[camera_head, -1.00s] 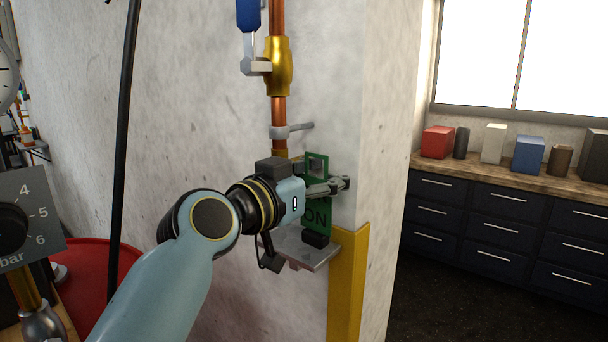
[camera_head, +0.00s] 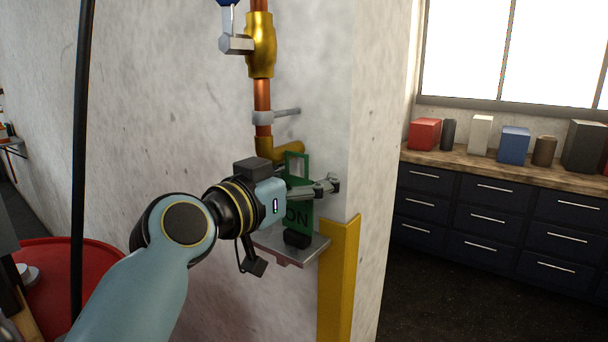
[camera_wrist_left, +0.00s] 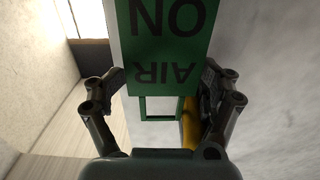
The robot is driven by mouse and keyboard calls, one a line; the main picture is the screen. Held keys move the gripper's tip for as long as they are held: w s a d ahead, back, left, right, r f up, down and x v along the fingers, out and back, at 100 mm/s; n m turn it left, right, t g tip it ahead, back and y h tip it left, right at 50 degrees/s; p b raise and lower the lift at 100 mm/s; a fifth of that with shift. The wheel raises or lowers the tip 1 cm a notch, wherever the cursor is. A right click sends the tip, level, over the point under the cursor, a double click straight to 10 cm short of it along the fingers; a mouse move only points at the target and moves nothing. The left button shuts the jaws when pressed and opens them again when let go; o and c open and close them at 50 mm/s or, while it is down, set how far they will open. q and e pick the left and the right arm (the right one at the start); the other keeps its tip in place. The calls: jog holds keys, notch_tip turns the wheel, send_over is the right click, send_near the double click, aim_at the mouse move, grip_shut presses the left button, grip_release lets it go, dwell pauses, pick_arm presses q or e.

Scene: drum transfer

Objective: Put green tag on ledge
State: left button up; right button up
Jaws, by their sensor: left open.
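The green tag (camera_head: 298,214) stands upright on the small metal ledge (camera_head: 312,248) on the wall, with a dark block at its foot. It has dark lettering and a square opening at its top. My left gripper (camera_head: 330,187) is open at the tag's upper part. In the left wrist view the tag (camera_wrist_left: 165,45) reads "AIR ON" upside down, and the open fingers of my left gripper (camera_wrist_left: 165,95) lie on either side of it with gaps. My right gripper is not in view.
A copper pipe (camera_head: 262,95) with a brass valve (camera_head: 261,45) runs down the wall above the ledge. A yellow corner guard (camera_head: 339,280) is right of the ledge. A red drum (camera_head: 60,285) and black hose (camera_head: 80,150) are at left. Drawers (camera_head: 480,215) stand at right.

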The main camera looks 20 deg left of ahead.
pick_arm(q)
jog(key=shift+r, duration=0.15)
jog(key=b+v, duration=0.2)
jog(key=v, duration=1)
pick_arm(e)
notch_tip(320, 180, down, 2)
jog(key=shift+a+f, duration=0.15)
pick_arm(q)
jog(key=shift+r, duration=0.1)
